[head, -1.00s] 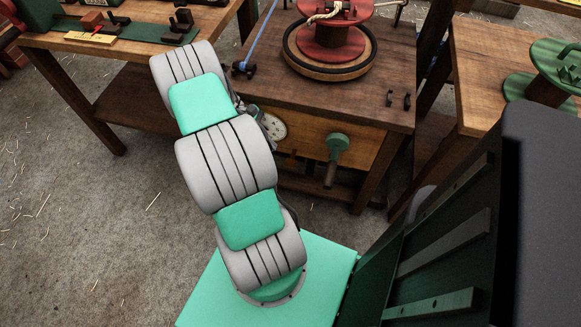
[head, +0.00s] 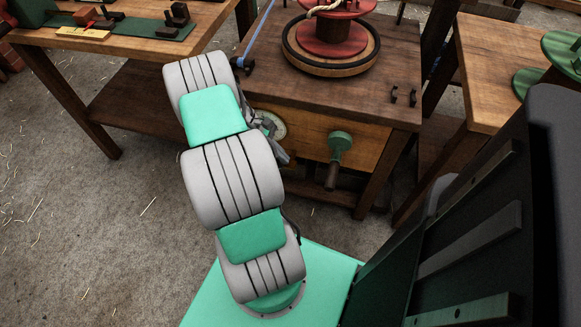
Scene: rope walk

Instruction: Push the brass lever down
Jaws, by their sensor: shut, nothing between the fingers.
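I cannot make out the brass lever; my arm hides part of the bench front where it may be. My gripper (head: 282,156) shows only in part, as grey pieces past the end of my arm. It is shut and empty, in front of the wooden bench's front panel (head: 315,138). It partly covers a round white dial (head: 274,121). A green hub (head: 341,141) with a dark hanging handle (head: 333,177) is on the same panel, to the right of my gripper and apart from it.
A red spool (head: 330,35) on a round turntable stands on the bench top. Another table (head: 140,45) with tools is at left, and one with a green reel (head: 565,48) at right. Straw-strewn floor (head: 90,220) is open at left.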

